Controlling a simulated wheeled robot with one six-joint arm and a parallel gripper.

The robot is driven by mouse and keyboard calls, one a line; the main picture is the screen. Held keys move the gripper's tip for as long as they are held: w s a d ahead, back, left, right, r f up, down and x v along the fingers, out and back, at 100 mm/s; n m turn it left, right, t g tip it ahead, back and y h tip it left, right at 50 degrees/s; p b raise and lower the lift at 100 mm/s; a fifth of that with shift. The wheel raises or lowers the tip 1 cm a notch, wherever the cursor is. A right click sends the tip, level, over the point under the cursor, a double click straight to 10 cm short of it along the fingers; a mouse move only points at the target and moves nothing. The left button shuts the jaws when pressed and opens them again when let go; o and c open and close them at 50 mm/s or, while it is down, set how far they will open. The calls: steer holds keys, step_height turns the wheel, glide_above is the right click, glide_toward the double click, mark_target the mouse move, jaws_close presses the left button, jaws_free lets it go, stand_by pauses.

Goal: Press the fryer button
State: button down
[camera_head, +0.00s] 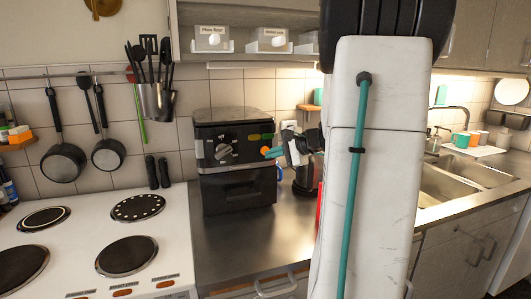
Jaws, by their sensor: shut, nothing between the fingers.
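The fryer (237,188) is a black box-shaped appliance standing on the steel counter against the tiled wall. Small green and orange marks (260,137), which look like buttons, show at the panel's upper right. My gripper (268,152) is shut and empty, with small teal and orange tips pointing left at the right end of the panel. I cannot tell whether the tips touch the panel. The gripper hides part of the panel's right edge.
A white cooker (176,235) with several black hotplates is at the left. A sink (470,172) is at the right. Steel counter (245,238) in front of the fryer is clear.

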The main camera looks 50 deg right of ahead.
steer(key=shift+s+a, duration=0.45)
steer(key=shift+s, duration=0.25)
steer(key=shift+s+a, duration=0.4)
steer(key=shift+s, duration=0.35)
steer(key=shift+s+a, duration=0.45)
steer(key=shift+s, duration=0.25)
